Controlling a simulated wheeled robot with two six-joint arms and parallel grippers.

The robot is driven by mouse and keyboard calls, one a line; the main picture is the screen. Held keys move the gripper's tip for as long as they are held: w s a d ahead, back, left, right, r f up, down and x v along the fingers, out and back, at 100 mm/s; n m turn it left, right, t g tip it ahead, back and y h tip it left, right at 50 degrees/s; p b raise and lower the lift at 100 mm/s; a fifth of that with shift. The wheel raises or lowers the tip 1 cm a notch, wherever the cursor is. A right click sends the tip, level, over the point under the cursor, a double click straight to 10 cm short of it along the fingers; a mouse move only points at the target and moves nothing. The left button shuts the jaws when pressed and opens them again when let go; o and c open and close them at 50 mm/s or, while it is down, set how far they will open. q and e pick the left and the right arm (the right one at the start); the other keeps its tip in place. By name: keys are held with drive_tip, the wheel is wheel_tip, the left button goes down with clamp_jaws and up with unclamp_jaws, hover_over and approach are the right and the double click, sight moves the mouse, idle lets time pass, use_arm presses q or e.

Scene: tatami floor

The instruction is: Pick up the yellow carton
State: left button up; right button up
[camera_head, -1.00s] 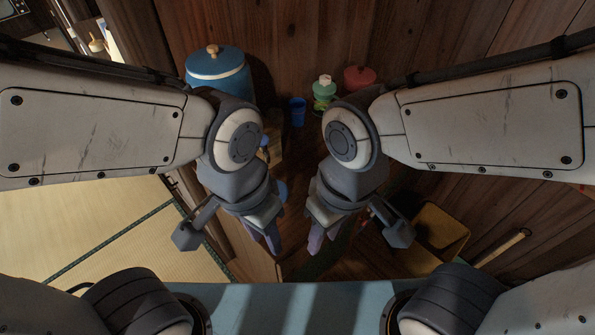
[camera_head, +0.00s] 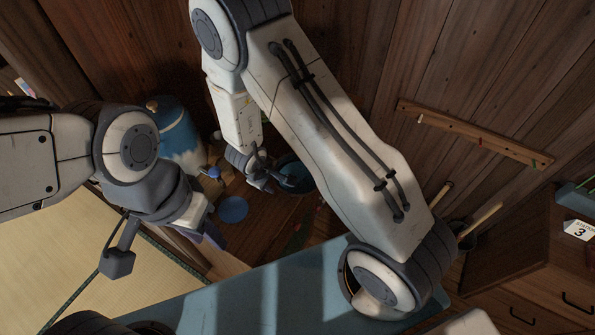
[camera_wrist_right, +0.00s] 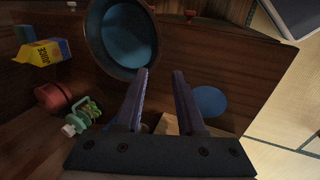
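The yellow carton (camera_wrist_right: 42,52), with a blue "JUICE" band, shows at the left of the right wrist view. I cannot make it out in the head view. My right gripper (camera_wrist_right: 160,75) is open, with nothing between its fingers, and the carton is well to the left of them. In the head view my right gripper (camera_head: 266,181) reaches down beside the dark-rimmed blue bowl. My left gripper (camera_head: 212,236) hangs low at the left, and its finger opening is not clear.
The dark-rimmed blue bowl (camera_wrist_right: 125,36) is close to my right fingers. A blue lidded container (camera_head: 173,122) and drawers (camera_head: 545,260) flank the area.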

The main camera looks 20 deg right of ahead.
drive_tip(key=shift+d+b+x, duration=0.2)
drive_tip(key=shift+b+x, duration=0.6)
drive_tip(key=shift+x, duration=1.95)
drive_tip(key=shift+d+b+x, duration=0.25)
drive_tip(key=shift+b+x, duration=0.5)
drive_tip(key=shift+x, duration=1.95)
drive_tip(key=shift+r, duration=0.1)
drive_tip(key=shift+s, duration=0.1)
clamp_jaws()
